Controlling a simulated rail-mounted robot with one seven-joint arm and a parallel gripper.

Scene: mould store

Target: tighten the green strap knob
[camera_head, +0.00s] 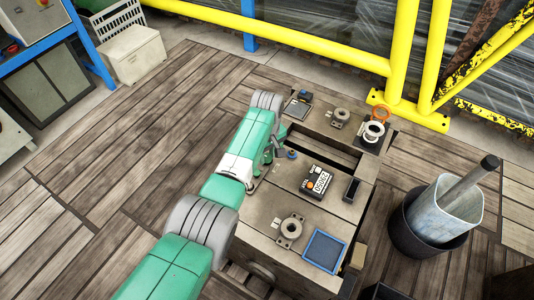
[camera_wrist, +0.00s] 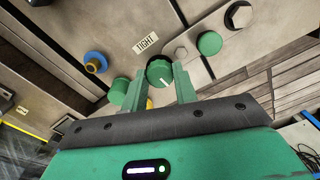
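A round green knob (camera_wrist: 160,73) with a white line on its face sits on the grey mould block (camera_wrist: 200,15) in the wrist view. Two more green knobs stand near, one at the lower left (camera_wrist: 119,91) and one at the upper right (camera_wrist: 209,43). In the head view my arm hides the green knob.
A bin (camera_head: 428,232) stands to the right. Yellow rails (camera_head: 300,45) run behind.

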